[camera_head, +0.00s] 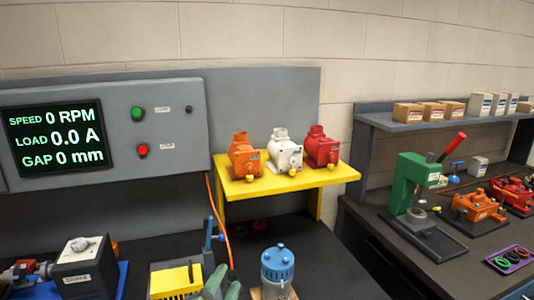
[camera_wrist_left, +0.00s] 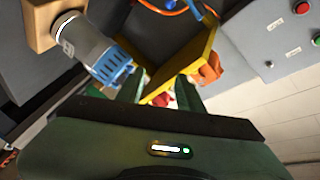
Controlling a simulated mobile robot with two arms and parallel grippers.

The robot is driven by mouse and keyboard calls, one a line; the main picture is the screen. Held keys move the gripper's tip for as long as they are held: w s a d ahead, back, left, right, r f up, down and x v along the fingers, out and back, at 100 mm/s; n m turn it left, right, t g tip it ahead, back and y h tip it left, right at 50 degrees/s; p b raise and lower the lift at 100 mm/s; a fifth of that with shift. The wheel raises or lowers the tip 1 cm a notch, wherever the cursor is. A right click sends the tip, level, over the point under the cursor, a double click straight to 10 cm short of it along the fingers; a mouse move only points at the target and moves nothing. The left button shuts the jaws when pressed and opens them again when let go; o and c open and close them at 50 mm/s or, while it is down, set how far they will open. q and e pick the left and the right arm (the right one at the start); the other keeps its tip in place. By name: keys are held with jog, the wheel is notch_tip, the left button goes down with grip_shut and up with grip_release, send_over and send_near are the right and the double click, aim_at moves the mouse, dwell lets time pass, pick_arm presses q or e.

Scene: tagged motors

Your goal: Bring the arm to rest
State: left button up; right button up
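My left gripper (camera_head: 222,287) shows at the bottom edge of the head view, partly cut off, left of a blue-topped motor. In the left wrist view (camera_wrist_left: 160,92) its two green fingers stand apart, with nothing held between them. My right gripper is not in view. An orange motor (camera_head: 245,160), a white motor (camera_head: 285,154) and a red motor (camera_head: 321,150) stand in a row on a yellow shelf (camera_head: 342,176), each with a yellow tag. The blue-topped grey motor (camera_head: 278,268) stands on a wooden block; it also shows in the left wrist view (camera_wrist_left: 92,48).
A display panel (camera_head: 55,138) reads 0 RPM, 0.0 A and 0 mm. A yellow-topped fixture (camera_head: 175,281) stands just left of my gripper. A green press (camera_head: 415,180) and orange and red units stand on the right bench. Boxes sit on the grey shelf (camera_head: 385,121).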

pick_arm(q)
jog(key=s+a+f+n+g+y, duration=0.1)
jog(key=s+a+f+n+g, duration=0.25)
jog(key=s+f, duration=0.3)
jog(key=s+a+f+n+g+y, duration=0.1)
jog(key=s+a+f+n+g, duration=0.3)
jog(key=f, duration=0.4)
jog(key=s+a+f+n+g, duration=0.2)
jog(key=s+f+g, duration=0.15)
jog(key=s, duration=0.55)
jog(key=s+a+f+n+g, duration=0.2)
jog(key=s+f, duration=0.2)
jog(key=s, duration=0.6)
notch_tip(320, 180, down, 33)
jog(key=s+g+b, duration=0.1)
jog(key=s+b, duration=0.1)
jog(key=b, duration=0.4)
jog(key=s+a+f+g+y+b, duration=0.1)
jog(key=s+a+f+b, duration=0.2)
jog(key=s+f, duration=1.3)
notch_tip(320, 180, down, 3)
jog(key=shift+f+g+b, duration=0.1)
jog(key=shift+g+b, duration=0.2)
jog(key=shift+b, duration=0.2)
jog(key=shift+m, duration=0.25)
